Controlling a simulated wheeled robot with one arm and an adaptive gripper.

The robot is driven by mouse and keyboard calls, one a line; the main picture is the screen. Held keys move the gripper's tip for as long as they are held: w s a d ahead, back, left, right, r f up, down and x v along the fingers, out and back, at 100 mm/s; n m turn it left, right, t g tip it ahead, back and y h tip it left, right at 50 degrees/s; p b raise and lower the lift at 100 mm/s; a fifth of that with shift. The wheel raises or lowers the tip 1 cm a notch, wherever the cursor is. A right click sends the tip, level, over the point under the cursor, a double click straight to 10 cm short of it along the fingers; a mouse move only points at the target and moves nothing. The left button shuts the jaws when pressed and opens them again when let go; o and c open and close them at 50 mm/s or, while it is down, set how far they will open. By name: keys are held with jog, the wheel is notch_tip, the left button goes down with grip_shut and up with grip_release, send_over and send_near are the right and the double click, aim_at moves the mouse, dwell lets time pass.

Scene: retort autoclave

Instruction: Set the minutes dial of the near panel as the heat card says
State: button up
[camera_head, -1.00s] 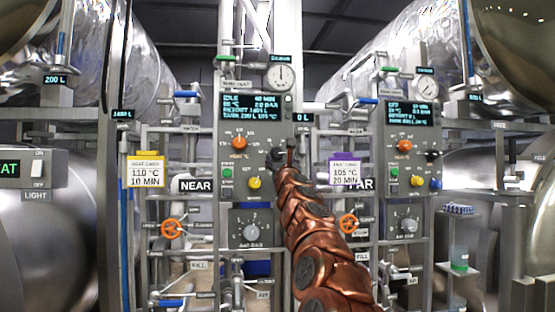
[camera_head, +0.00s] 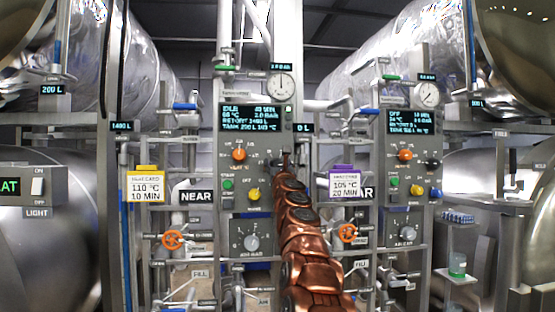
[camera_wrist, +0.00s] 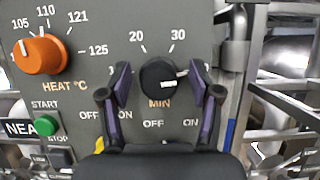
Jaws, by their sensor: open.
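The near panel (camera_head: 264,200) stands at the middle of the head view; its screen (camera_head: 252,117) seems to read idle, 40 MIN. Its black minutes dial (camera_wrist: 152,76), labelled MIN, shows in the wrist view with its white pointer towards the right. Marks 20 and 30 show above it; the marks at both sides are partly hidden by my fingers. My gripper (camera_wrist: 160,92) is open, one purple-padded finger on each side of the dial; I cannot tell whether they touch it. In the head view my gripper (camera_head: 286,158) covers the dial. The yellow-topped heat card (camera_head: 146,187) reads 110 °C, 10 MIN.
An orange heat dial (camera_wrist: 42,54) and a green start button (camera_wrist: 46,125) are left of my gripper. A purple-topped card (camera_head: 342,184) reads 105 °C, 20 MIN. The far panel (camera_head: 407,170) stands right. Rails and pipes (camera_wrist: 290,115) run right of the near panel.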

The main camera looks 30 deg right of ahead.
jog(key=shift+w+r, duration=0.1)
jog(key=shift+w, duration=0.05)
jog(key=c, duration=1.1)
